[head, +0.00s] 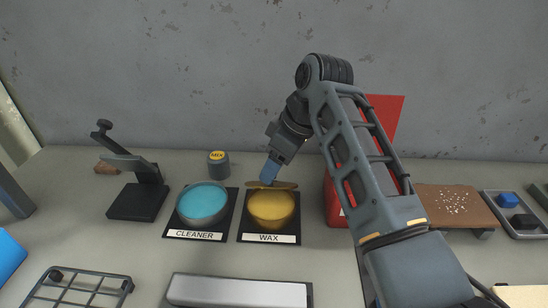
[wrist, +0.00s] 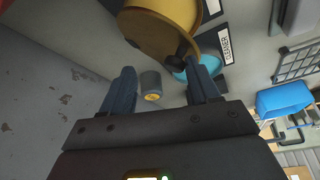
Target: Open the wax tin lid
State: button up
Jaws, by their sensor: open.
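The wax tin (head: 271,212) is a round tin with yellow contents showing, on a dark mat labelled WAX. Its brownish-gold lid (head: 285,185) shows as a thin, nearly edge-on disc at the tin's far rim, raised off the opening. In the wrist view the lid (wrist: 150,38) is a gold disc with a dark knob (wrist: 184,44), in front of the tin (wrist: 178,12). My gripper (head: 267,174) is just above and behind the lid. In the wrist view its fingers (wrist: 163,82) are apart, with the knob beyond the right fingertip. Contact with the lid cannot be told.
The blue cleaner tin (head: 202,204) stands close left of the wax tin. A small MIX pot (head: 218,165) is behind it. A red object (head: 333,200) stands right of the wax tin, partly behind my arm. A grey-white block (head: 238,291) lies in front.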

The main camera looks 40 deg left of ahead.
jog(key=shift+o, duration=1.2)
jog(key=shift+f, duration=0.4)
jog(key=shift+a+r, duration=0.1)
jog(key=shift+a+r, duration=0.1)
jog(key=shift+r, duration=0.55)
jog(key=v, duration=0.7)
jog(key=shift+d, duration=0.3)
